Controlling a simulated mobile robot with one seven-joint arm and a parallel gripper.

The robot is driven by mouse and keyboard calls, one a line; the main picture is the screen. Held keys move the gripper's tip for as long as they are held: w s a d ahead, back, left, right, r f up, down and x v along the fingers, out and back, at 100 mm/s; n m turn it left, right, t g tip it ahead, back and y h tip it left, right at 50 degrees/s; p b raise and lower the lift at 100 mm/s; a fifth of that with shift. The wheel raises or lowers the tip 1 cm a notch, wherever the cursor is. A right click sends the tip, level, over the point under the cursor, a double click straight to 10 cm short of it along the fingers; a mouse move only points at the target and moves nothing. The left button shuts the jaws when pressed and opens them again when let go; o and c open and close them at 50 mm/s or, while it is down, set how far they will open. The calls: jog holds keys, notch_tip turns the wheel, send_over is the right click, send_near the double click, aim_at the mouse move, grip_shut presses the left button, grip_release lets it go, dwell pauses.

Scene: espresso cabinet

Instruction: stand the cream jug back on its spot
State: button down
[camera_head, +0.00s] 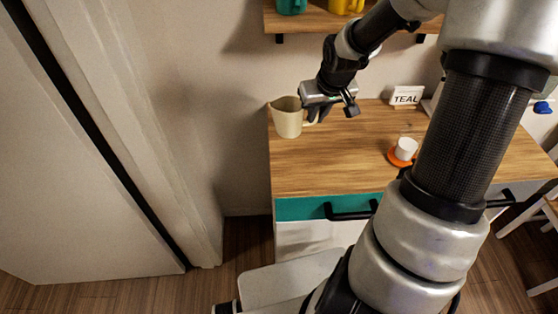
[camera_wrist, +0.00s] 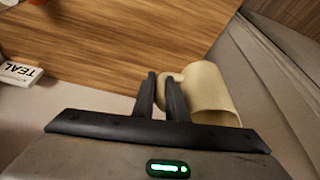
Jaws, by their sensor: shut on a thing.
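The cream jug (camera_head: 288,119) is at the back left corner of the wooden cabinet top (camera_head: 320,160). It looks upright in the head view, with its handle to the right. Whether its base touches the wood or hangs just above it, I cannot tell. My gripper (camera_head: 326,112) is at the jug's right side, shut on its handle. In the wrist view the two dark fingers (camera_wrist: 163,98) close on the handle beside the jug's body (camera_wrist: 208,95). No marked spot for the jug is visible.
A white cup (camera_head: 406,149) stands on an orange saucer (camera_head: 398,160) to the right. A "TEAL" sign (camera_head: 406,96) stands at the back. A shelf (camera_head: 300,20) with a teal mug (camera_head: 291,6) and a yellow mug (camera_head: 345,5) hangs above. The middle of the top is clear.

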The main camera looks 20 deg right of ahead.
jog(key=d+f+b, duration=0.1)
jog(key=f, duration=0.1)
jog(key=d+f, duration=0.2)
jog(key=f, duration=0.1)
jog(key=d+f+b, duration=0.1)
jog(key=f, duration=0.1)
jog(key=shift+d+f+b, duration=0.15)
jog(key=shift+f+b, duration=0.2)
jog(key=shift+f, duration=0.05)
jog(key=shift+f+b, duration=0.5)
jog(key=shift+f, duration=1.9)
jog(key=shift+f, duration=0.25)
jog(key=c, duration=1.8)
grip_release()
jog(key=shift+o, duration=0.2)
jog(key=shift+s+r, duration=0.15)
jog(key=shift+r, duration=0.4)
jog(key=p+v, duration=0.4)
jog(key=v, duration=0.7)
jog(key=shift+s+r, duration=0.15)
jog(key=shift+s, duration=0.1)
